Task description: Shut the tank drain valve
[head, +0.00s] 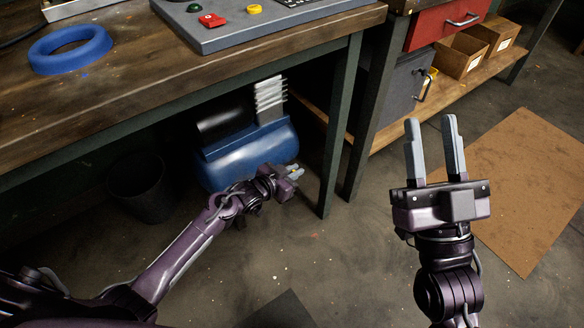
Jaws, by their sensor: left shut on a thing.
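A blue compressor tank (235,165) with a black motor and a silver finned part on top sits on the floor under the workbench. My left gripper (297,172) reaches in low at the tank's right end. It is shut on a small yellowish part, which appears to be the drain valve (294,169); the fingers hide most of it, and its angle cannot be read. My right gripper (431,122) is open and empty, pointing up over the floor on the right, well away from the tank.
The workbench top (130,95) overhangs the tank, with a dark green leg (340,130) just right of my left gripper. A dark bin (140,188) stands left of the tank. A cardboard sheet (525,190) lies at right. The floor in front is open.

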